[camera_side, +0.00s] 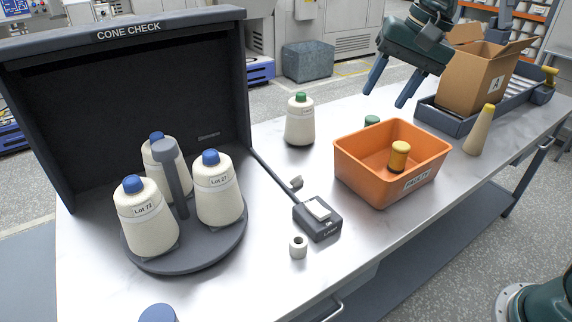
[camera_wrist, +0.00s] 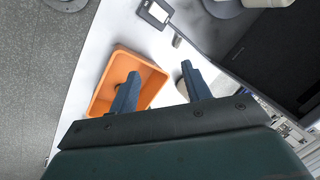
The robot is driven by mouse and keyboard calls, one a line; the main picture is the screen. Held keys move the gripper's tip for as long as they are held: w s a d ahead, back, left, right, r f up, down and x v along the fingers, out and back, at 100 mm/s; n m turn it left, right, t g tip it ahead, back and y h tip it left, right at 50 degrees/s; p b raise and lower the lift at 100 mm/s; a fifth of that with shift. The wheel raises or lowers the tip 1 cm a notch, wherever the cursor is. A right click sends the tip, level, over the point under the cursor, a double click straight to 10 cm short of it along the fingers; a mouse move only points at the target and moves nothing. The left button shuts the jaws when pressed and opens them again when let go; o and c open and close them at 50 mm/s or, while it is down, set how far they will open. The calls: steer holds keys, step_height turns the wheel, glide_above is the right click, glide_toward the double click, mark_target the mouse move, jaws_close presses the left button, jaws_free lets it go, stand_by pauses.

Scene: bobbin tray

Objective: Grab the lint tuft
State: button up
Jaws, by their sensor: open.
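My gripper (camera_side: 388,98) is open and empty, high above the table behind the orange bin. In the wrist view its two fingers (camera_wrist: 160,70) stand apart, one over the bin and one beside a pale cone. I cannot clearly make out a lint tuft. A similar small grey piece (camera_wrist: 177,41) shows near the device in the wrist view. My gripper is well apart from it.
The orange bin (camera_side: 361,184) holds a yellow-topped bobbin (camera_side: 398,156). A green-capped cone (camera_side: 300,122) stands left of it. Three blue-capped cones stand on a round turntable (camera_side: 172,263) in the dark booth (camera_side: 90,110). A cardboard box (camera_side: 470,85) and yellow cone (camera_side: 478,132) are at right.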

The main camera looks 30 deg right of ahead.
steer(key=w+f+m+g+y, duration=0.1)
steer(key=w+f+m+g, duration=0.2)
steer(key=w+f+m, duration=0.6)
steer(key=w+f, duration=0.8)
steer(key=w, duration=0.2)
steer(key=shift+w+a+f+m, duration=0.25)
steer(key=shift+w+a+m, duration=0.05)
steer(key=shift+f, duration=0.1)
glide_above(298, 176)
steer(key=d, duration=0.2)
steer(key=shift+d+f+x, duration=0.1)
steer(key=shift+d+x, duration=0.2)
steer(key=shift+x, duration=1)
steer(key=shift+d+f+x, duration=0.1)
steer(key=shift+d+x, duration=0.2)
steer(key=shift+x, duration=1)
steer(key=shift+d+f+x, duration=0.1)
steer(key=shift+d+x, duration=0.2)
steer(key=shift+x, duration=1)
steer(key=shift+w, duration=0.1)
steer(key=shift+x, duration=2.5)
steer(key=shift+s+a, duration=0.1)
steer(key=shift+s, duration=0.1)
steer(key=shift+c, duration=0.2)
